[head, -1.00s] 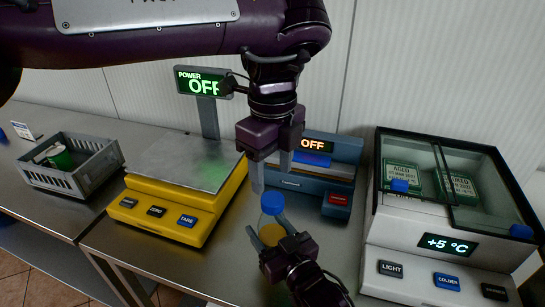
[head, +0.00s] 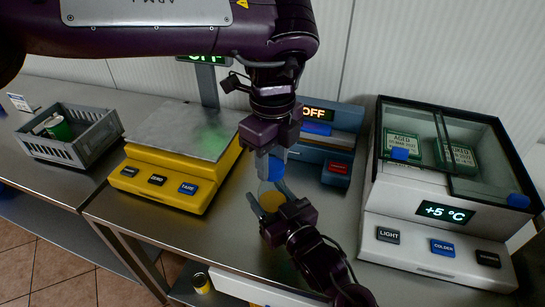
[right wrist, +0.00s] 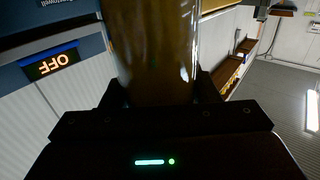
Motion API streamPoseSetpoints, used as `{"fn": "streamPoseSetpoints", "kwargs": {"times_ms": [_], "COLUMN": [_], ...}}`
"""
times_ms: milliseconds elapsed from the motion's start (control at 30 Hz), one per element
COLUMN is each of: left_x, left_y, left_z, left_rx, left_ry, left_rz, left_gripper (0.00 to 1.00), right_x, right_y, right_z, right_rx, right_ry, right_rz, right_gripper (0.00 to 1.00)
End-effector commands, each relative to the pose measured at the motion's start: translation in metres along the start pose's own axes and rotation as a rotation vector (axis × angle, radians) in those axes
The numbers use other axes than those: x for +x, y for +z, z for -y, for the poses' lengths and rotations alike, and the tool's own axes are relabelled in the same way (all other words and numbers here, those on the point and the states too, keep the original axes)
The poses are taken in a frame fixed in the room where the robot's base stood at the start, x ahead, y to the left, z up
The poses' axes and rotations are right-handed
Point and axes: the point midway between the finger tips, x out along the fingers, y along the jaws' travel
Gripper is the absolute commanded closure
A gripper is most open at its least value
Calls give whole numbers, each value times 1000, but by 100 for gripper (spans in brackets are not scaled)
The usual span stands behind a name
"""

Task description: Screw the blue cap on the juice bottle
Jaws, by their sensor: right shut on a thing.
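The juice bottle (head: 270,201) stands upright in the head view, with orange juice below a clear upper part. My right gripper (head: 273,198) is shut around its body. In the right wrist view the brown-looking bottle (right wrist: 152,50) fills the middle between the fingers. The blue cap (head: 276,169) is at the top of the bottle; whether it is threaded does not show. My left gripper (head: 271,160) points down over the bottle, its fingers at the cap's sides. Whether they touch the cap is unclear, and they partly hide it.
A yellow scale (head: 178,152) and a grey crate (head: 95,145) stand to the left. A blue device (head: 330,150) reading OFF is just behind the bottle. A white cooler case (head: 445,225) stands at the right. Bare steel counter (head: 225,225) lies left of the bottle.

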Motion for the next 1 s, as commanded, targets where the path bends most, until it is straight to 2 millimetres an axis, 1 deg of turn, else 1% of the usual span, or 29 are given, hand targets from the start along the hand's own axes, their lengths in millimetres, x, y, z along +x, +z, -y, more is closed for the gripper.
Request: {"fn": "streamPoseSetpoints", "kwargs": {"times_ms": [33,100,133,367,467,633,667,800,833,967,1000], "left_x": [0,0,0,0,0,0,0,0,0,0,0], "left_y": [0,0,0,0,0,0,0,0,0,0,0], "left_z": [0,0,0,0,0,0,0,0,0,0,0], "left_rx": [0,0,0,24,136,412,433,423,423,422,421], "left_ry": [0,0,1,1,0,0,0,0,0,0,0], "left_rz": [0,0,0,0,0,0,0,0,0,0,0], "left_gripper": [79,88,90,91,91,91,91,91,60,43,42], "right_x": [0,0,0,0,0,0,0,0,0,0,0], "right_y": [0,0,0,0,0,0,0,0,0,0,0], "right_z": [0,0,0,0,0,0,0,0,0,0,0], "right_rx": [1,1,1,1,1,1,1,1,1,1,1], "right_ry": [1,1,1,1,1,1,1,1,1,1,1], "right_rz": [0,0,0,0,0,0,0,0,0,0,0], "right_gripper": [100,100,100,100,100,100,100,100,100,100,100]}}
